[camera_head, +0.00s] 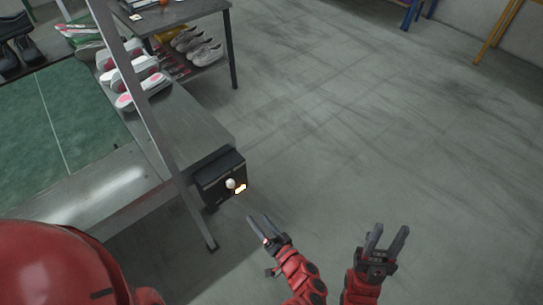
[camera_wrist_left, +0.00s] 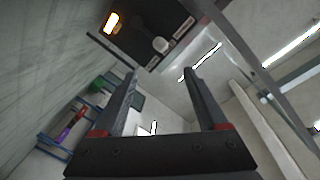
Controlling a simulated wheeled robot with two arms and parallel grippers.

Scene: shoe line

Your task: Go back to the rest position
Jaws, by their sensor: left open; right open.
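My left gripper (camera_head: 262,229) is in the lower middle of the head view, in front of the black box at the end of the metal bench. In the left wrist view its two fingers (camera_wrist_left: 158,85) stand apart with nothing between them. My right gripper (camera_head: 388,239) is to its right in the head view. Its fingers are spread and empty, over bare floor. Both red arms come up from the bottom edge of the head view. Neither gripper touches anything that I can see.
A conveyor with a green belt (camera_head: 62,115) and metal frame stands at the left. A black box (camera_head: 221,179) with a white knob and a lit orange lamp is at its end. Shoes (camera_head: 143,92) lie on the bench. A dark table (camera_head: 180,14) stands behind. The floor at right is clear.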

